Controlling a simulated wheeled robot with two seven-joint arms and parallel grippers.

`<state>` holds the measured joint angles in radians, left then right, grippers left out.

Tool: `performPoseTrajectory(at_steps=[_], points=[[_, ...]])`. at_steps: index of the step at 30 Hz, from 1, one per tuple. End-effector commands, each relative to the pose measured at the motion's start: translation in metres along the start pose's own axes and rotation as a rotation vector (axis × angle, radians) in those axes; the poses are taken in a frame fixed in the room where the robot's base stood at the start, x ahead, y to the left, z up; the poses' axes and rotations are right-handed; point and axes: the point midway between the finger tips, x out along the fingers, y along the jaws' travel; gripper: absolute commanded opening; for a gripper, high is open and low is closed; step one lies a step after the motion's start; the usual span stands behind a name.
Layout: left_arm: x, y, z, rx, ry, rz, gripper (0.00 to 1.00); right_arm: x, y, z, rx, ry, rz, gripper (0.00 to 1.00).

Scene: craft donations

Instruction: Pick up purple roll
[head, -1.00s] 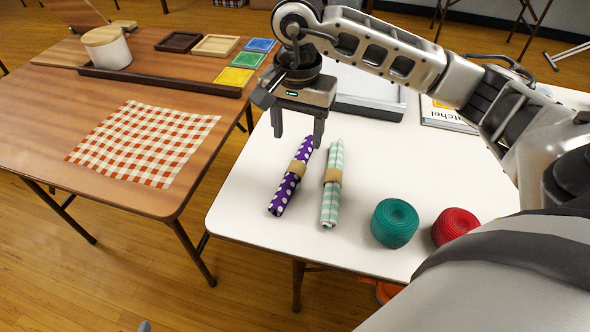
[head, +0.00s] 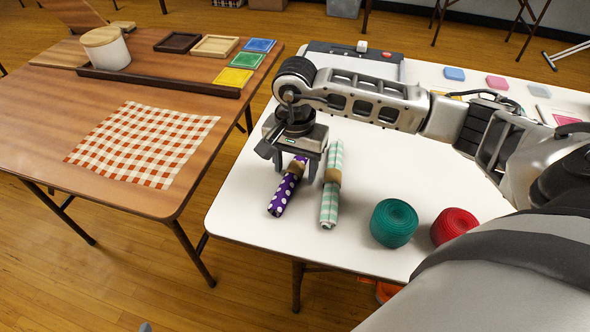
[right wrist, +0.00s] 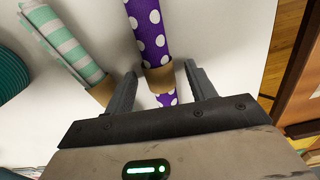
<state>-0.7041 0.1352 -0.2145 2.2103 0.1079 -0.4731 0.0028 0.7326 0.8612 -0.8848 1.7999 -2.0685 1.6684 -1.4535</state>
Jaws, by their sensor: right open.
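The purple roll with white dots and a tan band (head: 281,197) lies on the white table, its far part hidden under my right gripper (head: 295,174). In the right wrist view the purple roll (right wrist: 149,32) runs between the two open fingers of my right gripper (right wrist: 162,88), near its tan band. The fingers stand on either side of the roll, with a gap visible on each side. I cannot tell how far above the table the fingertips are. My left gripper is not in view.
A mint striped roll (head: 329,207) lies close beside the purple one, near one finger. A wooden table with a checkered cloth (head: 143,143) is at left.

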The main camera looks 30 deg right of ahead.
Motion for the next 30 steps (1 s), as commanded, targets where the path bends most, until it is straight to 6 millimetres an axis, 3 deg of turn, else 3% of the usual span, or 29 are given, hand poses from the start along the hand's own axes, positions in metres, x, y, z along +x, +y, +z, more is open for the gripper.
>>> performPoseTrajectory(at_steps=[1, 6, 20, 25, 30], points=[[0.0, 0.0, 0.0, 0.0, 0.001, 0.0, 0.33, 0.0, 0.0, 0.0, 0.0, 0.0, 0.0, 0.56], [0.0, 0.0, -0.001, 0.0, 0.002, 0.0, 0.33, 0.0, 0.0, 0.0, 0.0, 0.0, 0.0, 0.08], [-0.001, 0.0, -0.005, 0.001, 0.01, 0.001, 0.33, -0.009, -0.001, 0.0, 0.001, 0.0, -0.002, 0.07], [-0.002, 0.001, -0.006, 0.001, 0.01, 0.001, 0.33, -0.033, -0.001, -0.001, 0.0, 0.003, -0.004, 0.07], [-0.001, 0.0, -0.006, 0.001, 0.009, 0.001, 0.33, -0.068, 0.026, 0.015, -0.003, 0.005, -0.003, 0.07]])
